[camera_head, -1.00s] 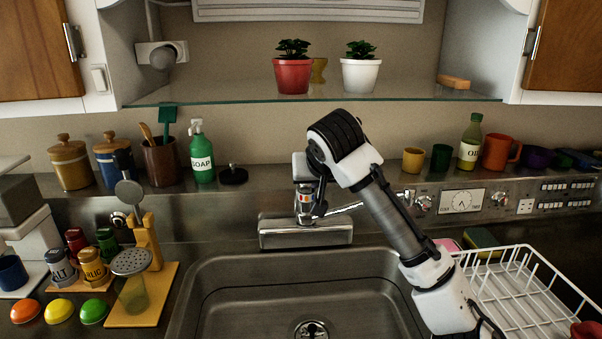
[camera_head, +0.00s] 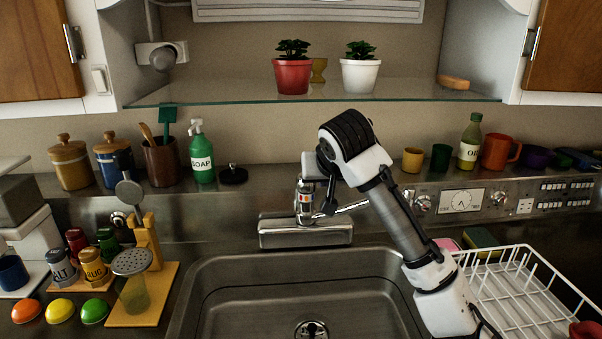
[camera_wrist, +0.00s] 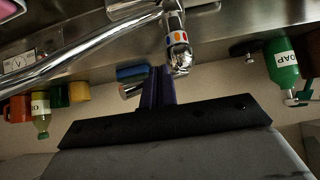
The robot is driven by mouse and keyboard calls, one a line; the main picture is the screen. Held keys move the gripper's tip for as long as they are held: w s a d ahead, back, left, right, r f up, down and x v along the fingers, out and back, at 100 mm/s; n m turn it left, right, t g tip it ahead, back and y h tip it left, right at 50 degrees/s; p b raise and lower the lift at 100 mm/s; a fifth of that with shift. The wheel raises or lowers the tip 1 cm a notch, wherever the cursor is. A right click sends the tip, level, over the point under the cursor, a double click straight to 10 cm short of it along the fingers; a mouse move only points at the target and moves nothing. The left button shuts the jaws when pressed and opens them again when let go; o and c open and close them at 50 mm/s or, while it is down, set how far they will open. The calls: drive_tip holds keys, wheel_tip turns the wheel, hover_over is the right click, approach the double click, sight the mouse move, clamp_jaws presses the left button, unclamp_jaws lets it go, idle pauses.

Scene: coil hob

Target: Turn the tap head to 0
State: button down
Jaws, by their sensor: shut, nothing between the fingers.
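The chrome tap (camera_head: 305,232) stands on the ledge behind the sink, its spout (camera_head: 352,207) pointing right. Its tap head (camera_head: 305,203) is upright, with coloured marks on its front. In the wrist view the tap head (camera_wrist: 177,45) shows red, orange and blue dots. My gripper (camera_head: 329,205) is just to the right of the tap head, fingers pointing down. In the wrist view the closed dark fingers of my gripper (camera_wrist: 158,76) lie close beside the tap head and hold nothing. I cannot tell whether they touch it.
The sink (camera_head: 270,290) is empty in front of the tap. A white dish rack (camera_head: 515,285) is at right. A green soap bottle (camera_head: 202,160) stands on the left ledge. A glass shelf (camera_head: 230,92) with potted plants hangs above my arm.

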drive_tip(key=shift+a, duration=0.15)
wheel_tip(320, 180, up, 8)
drive_tip(key=p, duration=0.6)
drive_tip(key=shift+s+a, duration=0.3)
drive_tip(key=shift+s, duration=0.1)
